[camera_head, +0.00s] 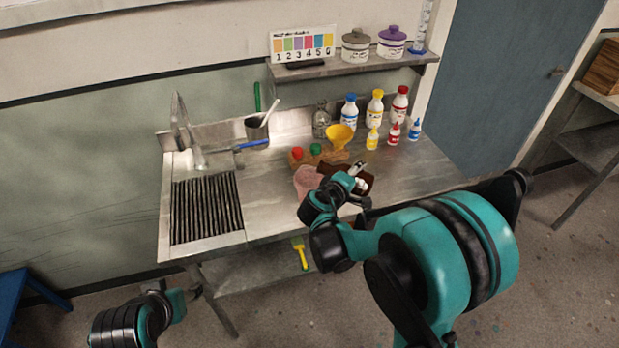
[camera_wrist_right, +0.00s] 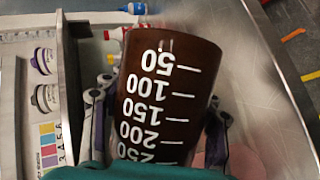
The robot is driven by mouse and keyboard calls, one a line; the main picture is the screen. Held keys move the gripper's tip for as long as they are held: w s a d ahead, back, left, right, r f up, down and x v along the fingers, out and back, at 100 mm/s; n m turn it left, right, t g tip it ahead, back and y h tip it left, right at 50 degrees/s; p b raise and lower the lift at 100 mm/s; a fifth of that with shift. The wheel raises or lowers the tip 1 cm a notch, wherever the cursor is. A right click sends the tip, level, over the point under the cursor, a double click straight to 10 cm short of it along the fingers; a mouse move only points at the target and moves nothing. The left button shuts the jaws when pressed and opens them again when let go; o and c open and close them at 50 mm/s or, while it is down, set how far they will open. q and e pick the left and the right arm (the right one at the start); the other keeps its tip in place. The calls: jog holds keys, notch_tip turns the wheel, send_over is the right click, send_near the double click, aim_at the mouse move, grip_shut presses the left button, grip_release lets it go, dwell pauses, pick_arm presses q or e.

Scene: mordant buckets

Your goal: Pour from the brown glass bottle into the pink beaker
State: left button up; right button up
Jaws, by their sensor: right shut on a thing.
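The brown glass bottle (camera_wrist_right: 185,60), marked with a white scale, fills the middle of the right wrist view. My right gripper (camera_wrist_right: 160,115) is shut on it, with a finger on each side. In the head view the brown bottle (camera_head: 366,171) is tilted well over above the worktop, partly hidden by my right gripper (camera_head: 357,167). The pink beaker (camera_head: 306,180) stands just left of it, partly covered by my right wrist. Whether anything flows between them cannot be seen.
Several capped bottles (camera_head: 375,108) stand at the back right. A sink with a ribbed drainer (camera_head: 207,208) is at left. The front worktop (camera_head: 265,212) is clear.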

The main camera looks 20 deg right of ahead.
jog(key=shift+w+a+r+n+h, duration=0.15)
jog(key=shift+a+r+n+h, duration=0.15)
jog(key=shift+r+n, duration=0.3)
dwell(1.0)
jog(key=shift+r+n+h, duration=0.4)
jog(key=shift+r+h, duration=0.1)
jog(key=shift+r, duration=0.4)
dwell(2.6)
